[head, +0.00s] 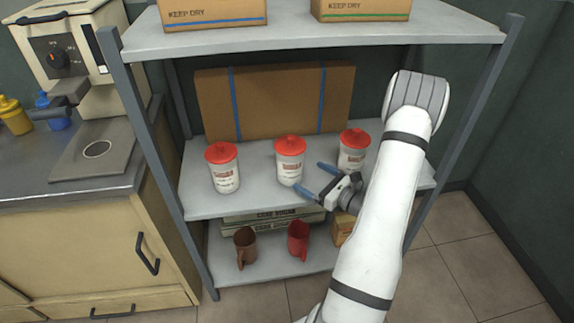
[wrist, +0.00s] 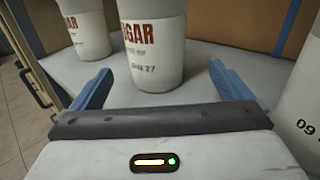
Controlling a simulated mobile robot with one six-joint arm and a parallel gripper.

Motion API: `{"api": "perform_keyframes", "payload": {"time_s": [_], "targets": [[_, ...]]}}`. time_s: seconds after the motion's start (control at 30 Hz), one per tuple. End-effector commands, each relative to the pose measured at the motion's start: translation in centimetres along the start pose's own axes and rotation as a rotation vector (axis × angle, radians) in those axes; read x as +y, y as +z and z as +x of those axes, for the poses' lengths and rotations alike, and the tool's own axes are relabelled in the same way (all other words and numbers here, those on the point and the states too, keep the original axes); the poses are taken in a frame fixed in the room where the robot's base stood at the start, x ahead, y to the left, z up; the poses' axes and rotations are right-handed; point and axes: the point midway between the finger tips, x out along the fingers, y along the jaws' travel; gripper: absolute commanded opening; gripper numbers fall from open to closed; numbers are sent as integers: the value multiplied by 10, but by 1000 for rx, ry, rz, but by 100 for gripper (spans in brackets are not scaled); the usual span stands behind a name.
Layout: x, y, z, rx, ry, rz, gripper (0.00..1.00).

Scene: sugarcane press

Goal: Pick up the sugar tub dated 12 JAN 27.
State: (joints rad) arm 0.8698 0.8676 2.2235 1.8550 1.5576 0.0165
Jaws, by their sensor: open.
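Three white sugar tubs with red lids stand in a row on the middle shelf in the head view: left (head: 223,170), middle (head: 290,160) and right (head: 353,152). My gripper (head: 307,176) is open and empty, just in front and right of the middle tub. In the wrist view my gripper (wrist: 160,72) faces the middle tub (wrist: 153,50), which stands between and beyond the blue fingers. Its label reads SUGAR and a date ending in JAN 27; the day is unclear. The right tub (wrist: 305,95) shows a date starting 09. The left tub's date (wrist: 82,30) is too small to read.
The shelf (head: 205,205) has an upper board (head: 300,38) with boxes above the tubs. A brown cardboard box (head: 275,100) stands behind them. Brown (head: 245,247) and red (head: 298,240) mugs stand on the lower shelf. A counter with a machine (head: 80,60) is at left.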

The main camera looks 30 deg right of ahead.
Motion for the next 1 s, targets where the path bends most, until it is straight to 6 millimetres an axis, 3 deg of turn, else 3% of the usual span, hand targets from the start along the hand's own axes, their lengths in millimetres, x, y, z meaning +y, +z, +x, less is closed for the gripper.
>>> {"api": "perform_keyframes", "payload": {"time_s": [0.6,0.9,1.0], "targets": [[5,-3,72,0,4,-1,98],[5,-3,77,1,2,-1,98],[5,-3,77,1,2,-1,90]]}}
